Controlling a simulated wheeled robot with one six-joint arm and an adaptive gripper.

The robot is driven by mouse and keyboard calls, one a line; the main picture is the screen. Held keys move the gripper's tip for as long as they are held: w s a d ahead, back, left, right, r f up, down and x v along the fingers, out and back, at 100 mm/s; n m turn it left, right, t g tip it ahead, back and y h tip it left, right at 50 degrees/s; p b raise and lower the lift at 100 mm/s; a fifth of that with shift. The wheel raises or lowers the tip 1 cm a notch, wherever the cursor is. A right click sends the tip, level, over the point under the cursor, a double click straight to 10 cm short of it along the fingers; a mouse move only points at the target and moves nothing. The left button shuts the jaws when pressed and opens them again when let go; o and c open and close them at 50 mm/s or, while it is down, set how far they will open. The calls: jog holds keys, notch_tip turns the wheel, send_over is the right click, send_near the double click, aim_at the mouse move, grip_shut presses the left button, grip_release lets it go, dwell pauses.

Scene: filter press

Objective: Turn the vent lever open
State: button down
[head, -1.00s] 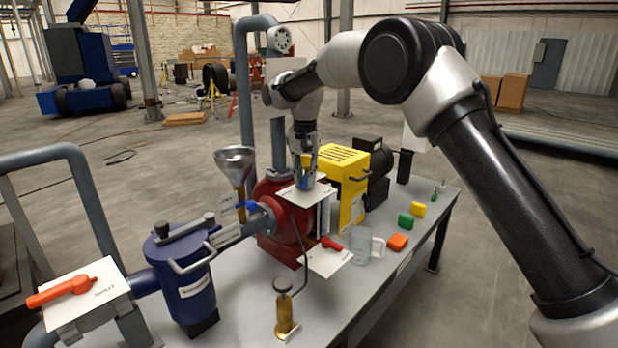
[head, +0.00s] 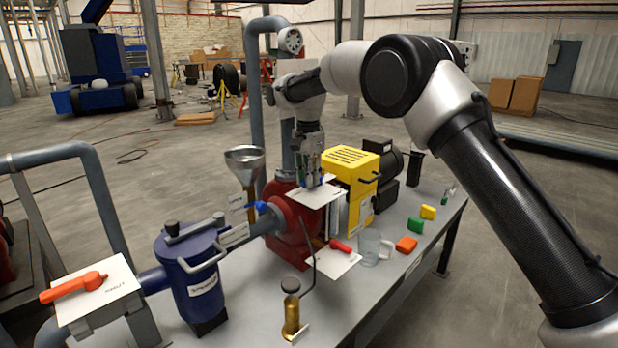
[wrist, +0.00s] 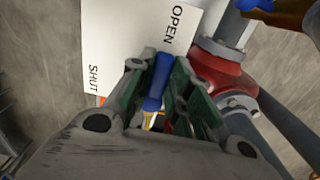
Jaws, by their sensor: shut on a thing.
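The vent lever (wrist: 159,80) is a blue handle over a white plate (wrist: 118,40) marked OPEN and SHUT, above the red pump body. In the wrist view its tip points to the plate's edge beside the word OPEN, well away from SHUT. My gripper (wrist: 160,90) is shut on the lever, with a green-padded finger on each side. In the head view my gripper (head: 308,180) reaches down to the plate (head: 316,193) from above and mostly hides the lever. The lever's pivot end is largely hidden between the fingers.
A funnel (head: 245,155) and another blue handle (head: 256,206) stand left of the pump. A yellow motor housing (head: 352,178) is close on the right.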

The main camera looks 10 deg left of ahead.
dwell(0.3)
jog(key=c, duration=1.3)
grip_release()
notch_tip(320, 180, up, 12)
